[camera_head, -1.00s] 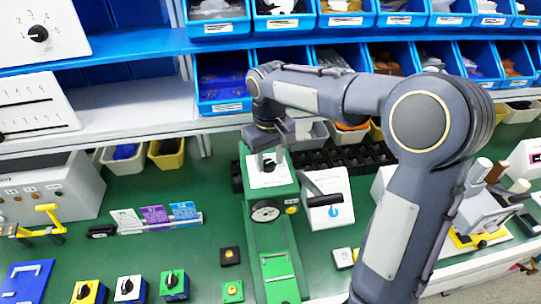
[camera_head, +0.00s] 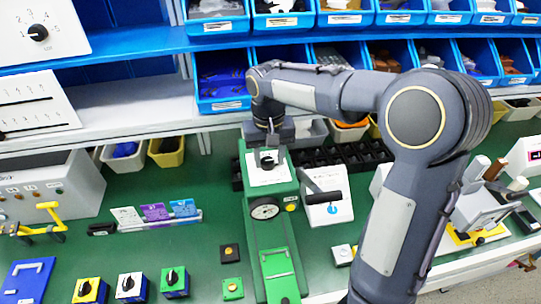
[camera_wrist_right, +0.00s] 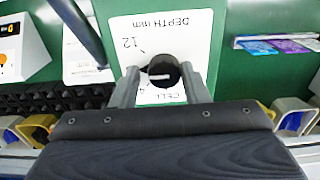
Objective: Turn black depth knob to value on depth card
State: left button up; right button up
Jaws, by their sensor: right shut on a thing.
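The black depth knob (camera_wrist_right: 163,72) sits on a white plate (camera_wrist_right: 182,40) printed "DEPTH mm", upside down in the right wrist view, with 12 readable. In the head view the knob (camera_head: 267,162) is on top of the green machine (camera_head: 262,240). My right gripper (camera_wrist_right: 163,78) is shut on the knob, a finger on each side; it also shows in the head view (camera_head: 268,155). Three cards, white (camera_head: 126,217), purple (camera_head: 155,212) and blue (camera_head: 184,208), stand in a holder to the left; their text is too small to read. My left gripper is out of view.
A white box with a black handle (camera_head: 327,208) stands close right of the machine. Yellow, white and green switch boxes (camera_head: 174,283) line the front left. Blue bins (camera_head: 222,95) fill the shelf behind. Green bench is bare between the card holder and the machine.

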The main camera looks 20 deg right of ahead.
aim_at(266, 161)
jog(key=shift+a, duration=0.4)
jog(key=o, duration=0.6)
jog(key=shift+c, duration=0.2)
jog(key=shift+o, duration=1.1)
jog(key=shift+w+a, duration=0.1)
jog(key=shift+a, duration=0.05)
jog(key=shift+d, duration=0.2)
jog(key=shift+r, duration=0.15)
jog(key=shift+r, duration=0.3)
notch_tip(266, 161, up, 7)
jog(key=shift+f, duration=0.1)
